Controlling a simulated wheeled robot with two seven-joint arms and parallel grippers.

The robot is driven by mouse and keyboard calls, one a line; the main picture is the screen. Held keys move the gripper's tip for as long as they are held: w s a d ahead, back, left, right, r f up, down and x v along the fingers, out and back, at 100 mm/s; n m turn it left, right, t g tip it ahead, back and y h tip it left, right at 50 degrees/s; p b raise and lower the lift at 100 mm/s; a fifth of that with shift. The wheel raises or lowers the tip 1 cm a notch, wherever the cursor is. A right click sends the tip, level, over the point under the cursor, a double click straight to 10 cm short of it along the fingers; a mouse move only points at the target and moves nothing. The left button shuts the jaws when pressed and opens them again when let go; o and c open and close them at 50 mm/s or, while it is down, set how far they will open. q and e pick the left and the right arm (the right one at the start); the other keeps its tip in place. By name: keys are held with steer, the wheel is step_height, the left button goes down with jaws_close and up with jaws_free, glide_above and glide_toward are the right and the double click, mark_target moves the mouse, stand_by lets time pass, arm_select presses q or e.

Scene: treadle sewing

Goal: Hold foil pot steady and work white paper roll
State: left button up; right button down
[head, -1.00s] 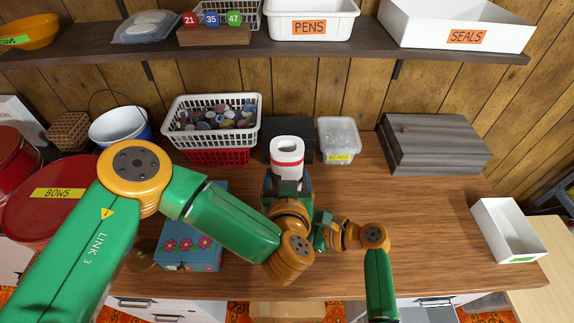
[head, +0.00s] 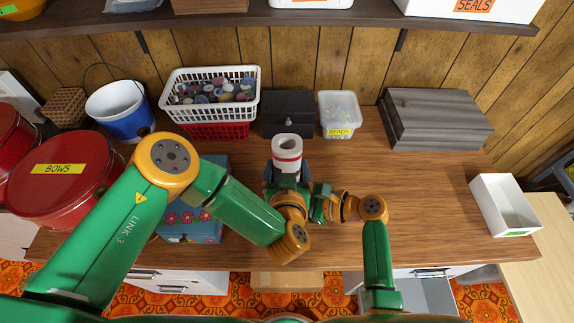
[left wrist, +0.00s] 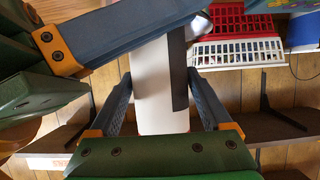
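The white paper roll (head: 287,146), with a red band near its top, stands upright in front of the black box in the head view. Dark fingers of my left gripper (head: 286,177) flank it. In the left wrist view the roll (left wrist: 152,85) lies between the two left fingers (left wrist: 158,75), which appear to press its sides. My right gripper (head: 318,203) is close beside my left one, at its right. A dark finger with an orange base crosses the roll in the left wrist view; the right gripper's opening is hidden.
Behind stand a white basket (head: 210,92) of spools, a black box (head: 289,108), a beads tub (head: 339,115) and a grey wooden box (head: 436,118). A flowered blue box (head: 190,228) is left, an empty white tray (head: 503,205) right. The table (head: 425,215) is clear right of centre.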

arm_select(q)
steer(key=shift+o, duration=0.7)
arm_select(e)
steer(key=shift+f, duration=0.1)
arm_select(q)
steer(key=v, duration=0.8)
steer(key=shift+s, duration=0.15)
arm_select(e)
steer(key=shift+s, duration=0.1)
steer(key=c, duration=0.9)
jaws_free()
steer(key=shift+o, duration=0.2)
steer(key=shift+w, duration=0.2)
